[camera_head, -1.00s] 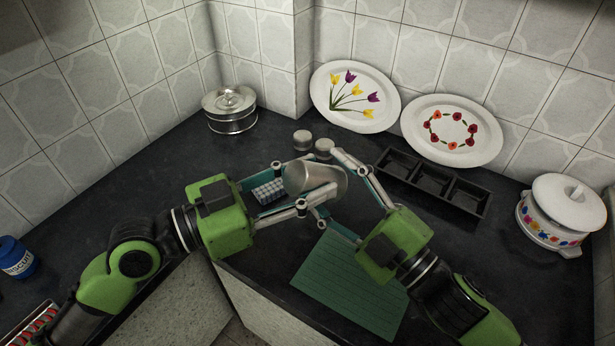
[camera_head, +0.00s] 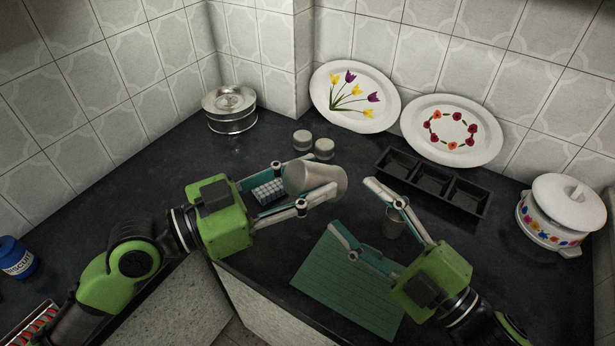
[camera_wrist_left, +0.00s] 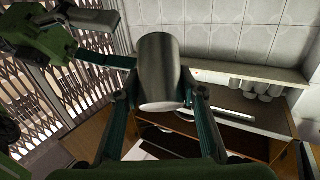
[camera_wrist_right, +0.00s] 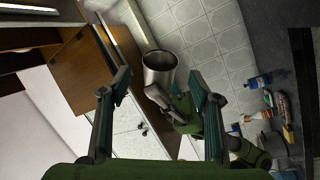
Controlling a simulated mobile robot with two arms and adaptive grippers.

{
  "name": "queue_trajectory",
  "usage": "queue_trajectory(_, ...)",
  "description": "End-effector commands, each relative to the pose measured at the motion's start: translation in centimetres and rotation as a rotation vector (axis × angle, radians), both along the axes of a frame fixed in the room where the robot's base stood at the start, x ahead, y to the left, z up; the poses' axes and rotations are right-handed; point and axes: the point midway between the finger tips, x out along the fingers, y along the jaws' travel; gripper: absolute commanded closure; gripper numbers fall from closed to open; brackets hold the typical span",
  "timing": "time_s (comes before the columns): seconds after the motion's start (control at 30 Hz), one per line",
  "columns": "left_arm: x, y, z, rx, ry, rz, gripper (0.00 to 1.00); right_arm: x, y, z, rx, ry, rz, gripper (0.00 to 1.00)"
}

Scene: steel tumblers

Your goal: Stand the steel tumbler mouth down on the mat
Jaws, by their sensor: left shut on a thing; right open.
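The steel tumbler (camera_head: 312,178) lies on its side in the air, held by my left gripper (camera_head: 308,182). Its mouth faces right in the head view, toward my right gripper. In the left wrist view its closed, pale end (camera_wrist_left: 162,106) faces my left palm. In the right wrist view I look into its open mouth (camera_wrist_right: 160,62). My right gripper (camera_head: 352,205) is open and empty, just right of the tumbler and apart from it. The green ribbed mat (camera_head: 345,290) lies at the counter's front, partly covered by my right gripper.
A small metal cup (camera_head: 393,225) stands behind my right gripper's fingers. A checkered block (camera_head: 268,190) sits by my left gripper. A white pot (camera_head: 560,212) stands at right.

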Motion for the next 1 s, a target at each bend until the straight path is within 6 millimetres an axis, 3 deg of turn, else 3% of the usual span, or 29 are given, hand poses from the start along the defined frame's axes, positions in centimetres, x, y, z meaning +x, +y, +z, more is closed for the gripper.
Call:
queue_trajectory(0.33, 0.0, 0.0, 0.0, -0.001, 0.0, 0.0, 0.84, -2.7, -2.4, -0.7, 0.0, 0.003, 0.0, 0.43)
queue_trajectory(0.67, 0.0, 0.0, 0.0, -0.001, 0.0, 0.0, 0.84, -3.5, -3.1, -1.5, -0.037, -0.027, -0.005, 0.43)
queue_trajectory(0.77, 0.0, 0.0, 0.0, -0.001, 0.0, 0.0, 0.84, -3.5, -2.7, -3.2, -0.134, -0.1, -0.017, 0.43)
queue_trajectory(0.87, 0.0, 0.0, 0.0, -0.001, 0.0, 0.0, 0.84, -3.7, -1.5, -6.3, -0.303, -0.223, -0.022, 0.43)
queue_trajectory(1.0, 0.0, 0.0, 0.0, -0.001, 0.0, 0.0, 0.84, -4.8, 1.5, -12.2, -0.598, -0.439, 0.018, 0.43)
